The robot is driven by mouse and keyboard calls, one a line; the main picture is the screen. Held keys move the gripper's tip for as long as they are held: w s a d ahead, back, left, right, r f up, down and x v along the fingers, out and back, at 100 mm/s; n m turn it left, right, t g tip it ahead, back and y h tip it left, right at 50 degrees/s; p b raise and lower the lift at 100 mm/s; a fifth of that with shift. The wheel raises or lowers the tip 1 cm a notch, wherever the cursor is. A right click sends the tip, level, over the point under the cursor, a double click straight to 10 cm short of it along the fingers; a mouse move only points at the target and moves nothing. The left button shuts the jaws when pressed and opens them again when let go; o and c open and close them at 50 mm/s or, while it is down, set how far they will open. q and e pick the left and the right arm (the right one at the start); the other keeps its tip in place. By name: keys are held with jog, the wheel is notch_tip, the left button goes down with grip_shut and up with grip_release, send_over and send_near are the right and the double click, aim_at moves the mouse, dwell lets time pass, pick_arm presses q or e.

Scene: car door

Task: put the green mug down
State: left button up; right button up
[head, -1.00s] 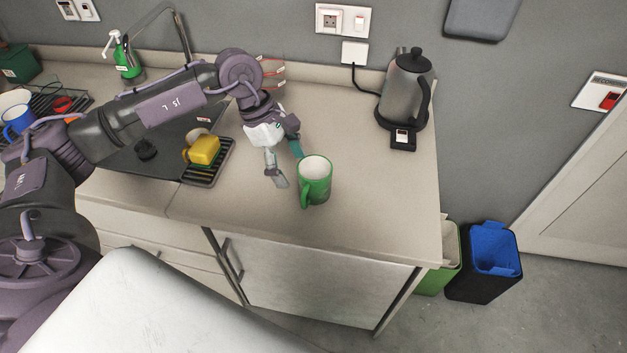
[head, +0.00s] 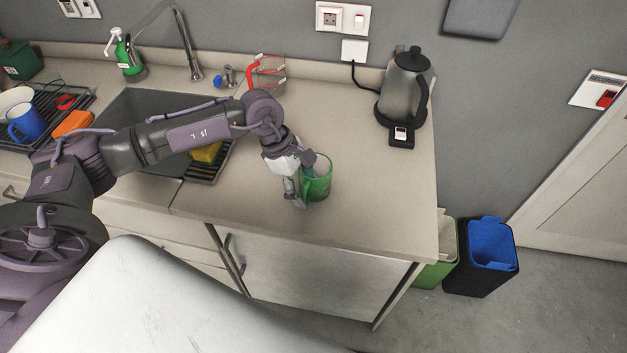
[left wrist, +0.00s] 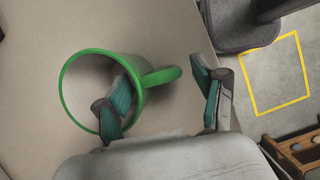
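The green mug (head: 321,187) stands upright on the countertop (head: 375,215), to the right of the sink. My left gripper (head: 305,190) is at the mug's left side, over its handle. In the left wrist view the mug (left wrist: 139,64) shows its open rim and its handle. One fingertip of my left gripper (left wrist: 163,97) reaches inside the rim; the other is outside, past the handle. The fingers are apart, with the mug wall and handle between them and a visible gap to the outer finger. My right gripper is not in view.
A kettle (head: 404,88) stands at the back right. A glass jug (head: 268,74) is behind my left arm. A blue mug (head: 27,123) sits on the drying rack at left. The counter right of the green mug is clear. Bins (head: 483,262) stand beyond the counter's right end.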

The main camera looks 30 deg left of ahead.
pick_arm(q)
grip_shut()
